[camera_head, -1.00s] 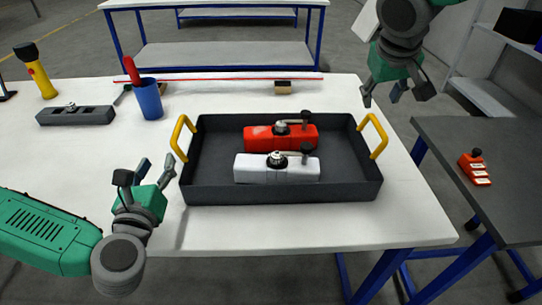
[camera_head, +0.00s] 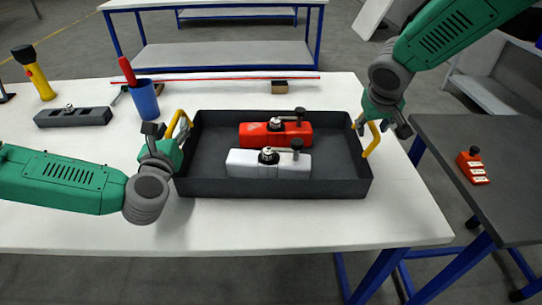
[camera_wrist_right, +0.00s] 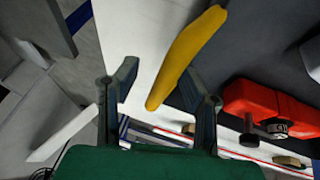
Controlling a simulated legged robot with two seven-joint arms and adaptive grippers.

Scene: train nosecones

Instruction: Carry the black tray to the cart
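The black tray (camera_head: 280,188) lies on the white table, with a yellow handle at each end. It holds a red block-like part (camera_head: 258,136) and a white one (camera_head: 245,165), each with a dark knob and lever. My left gripper (camera_head: 168,132) is at the left handle (camera_head: 176,120), its fingers apart on either side; contact is hidden. My right gripper (camera_head: 381,126) is at the right handle (camera_head: 373,140). The right wrist view shows its fingers (camera_wrist_right: 162,85) open, with the yellow handle (camera_wrist_right: 185,55) reaching between them. The dark-topped cart (camera_head: 450,140) stands right of the table.
An orange part (camera_head: 472,168) sits on the cart; the cart top around it is clear. On the white table (camera_head: 290,230) are a blue cup (camera_head: 145,100), a yellow flashlight (camera_head: 38,78), a dark slotted block (camera_head: 72,118) and a long red rod.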

